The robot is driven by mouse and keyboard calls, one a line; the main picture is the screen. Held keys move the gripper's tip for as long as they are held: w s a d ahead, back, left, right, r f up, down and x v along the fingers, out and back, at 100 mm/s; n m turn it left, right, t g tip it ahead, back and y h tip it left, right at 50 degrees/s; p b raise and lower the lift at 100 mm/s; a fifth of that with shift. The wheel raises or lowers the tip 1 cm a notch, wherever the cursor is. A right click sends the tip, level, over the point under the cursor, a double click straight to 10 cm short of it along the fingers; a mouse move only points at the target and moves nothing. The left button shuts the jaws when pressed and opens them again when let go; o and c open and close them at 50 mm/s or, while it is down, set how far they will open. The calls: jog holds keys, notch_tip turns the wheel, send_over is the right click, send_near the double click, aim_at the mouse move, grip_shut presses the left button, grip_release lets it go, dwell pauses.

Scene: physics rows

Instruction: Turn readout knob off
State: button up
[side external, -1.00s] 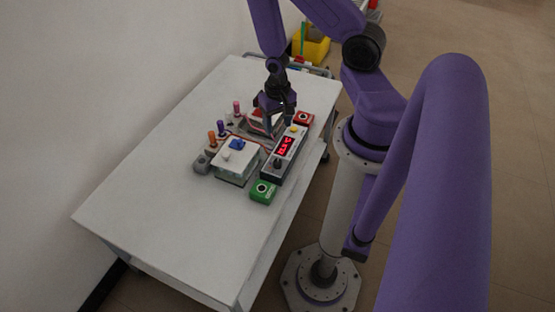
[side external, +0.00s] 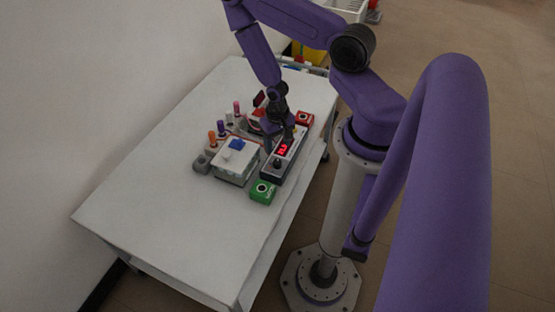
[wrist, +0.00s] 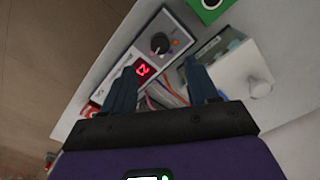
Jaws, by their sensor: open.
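The readout box (side external: 270,179) is a long grey and black box on the white table, with a lit red display (side external: 283,148). Its black knob (side external: 277,163) is near the green button's end of the box. The knob also shows in the wrist view (wrist: 159,43), with a pale pointer mark and small coloured dots beside it. My gripper (side external: 278,143) is open and low over the display part of the box, apart from the knob. In the wrist view, the knob lies just beyond my open fingertips (wrist: 162,66). One finger partly hides the display.
A green button box (side external: 263,191) and a red button box (side external: 304,118) stand at opposite ends of the readout. The near table (side external: 170,215) is clear.

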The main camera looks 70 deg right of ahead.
aim_at(277, 162)
jog(key=shift+f, duration=4.35)
jog(key=c, duration=1)
